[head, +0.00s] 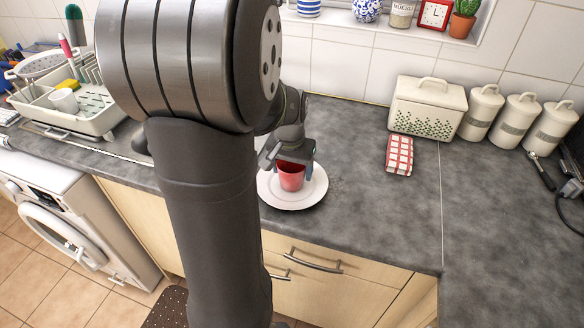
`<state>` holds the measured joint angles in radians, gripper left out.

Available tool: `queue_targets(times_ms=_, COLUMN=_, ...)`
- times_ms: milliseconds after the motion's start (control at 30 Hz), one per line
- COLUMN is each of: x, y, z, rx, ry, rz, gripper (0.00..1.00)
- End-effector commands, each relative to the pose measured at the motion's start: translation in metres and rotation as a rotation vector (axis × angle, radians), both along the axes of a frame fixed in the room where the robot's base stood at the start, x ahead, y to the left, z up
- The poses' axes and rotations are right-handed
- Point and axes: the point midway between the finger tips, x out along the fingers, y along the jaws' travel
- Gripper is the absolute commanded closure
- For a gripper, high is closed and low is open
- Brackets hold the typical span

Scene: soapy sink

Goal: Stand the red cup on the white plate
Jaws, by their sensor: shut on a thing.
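The red cup (291,180) is upright at the white plate (310,197), over its middle in the head view. I cannot tell whether the cup's base touches the plate or hangs just above it. My gripper (290,168) comes down from above and is shut on the red cup near its rim. The fingers cover the upper part of the cup. The plate lies flat on the dark grey worktop, and my arm hides a little of its left side.
A red checked cloth (399,156) lies right of the plate. A cream bread bin (427,107) and cream canisters (482,111) stand against the tiled wall. A dish rack (88,110) with a white cup (64,101) is at left. The worktop (360,220) right of the plate is clear.

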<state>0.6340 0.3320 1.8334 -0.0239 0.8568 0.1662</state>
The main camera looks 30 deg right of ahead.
Motion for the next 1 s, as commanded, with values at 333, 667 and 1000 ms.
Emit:
queue_targets(times_ms=333, x=0.000, y=0.000, z=-0.003, rx=0.000, ry=0.000, rz=0.000, gripper=0.07)
queue_targets(times_ms=667, x=0.000, y=0.000, z=0.008, rx=-0.001, ry=-0.003, rz=0.000, gripper=0.07)
queue_targets(times_ms=1000, x=-0.006, y=0.006, z=0.076, rx=-0.004, ry=-0.005, rz=0.000, gripper=0.07)
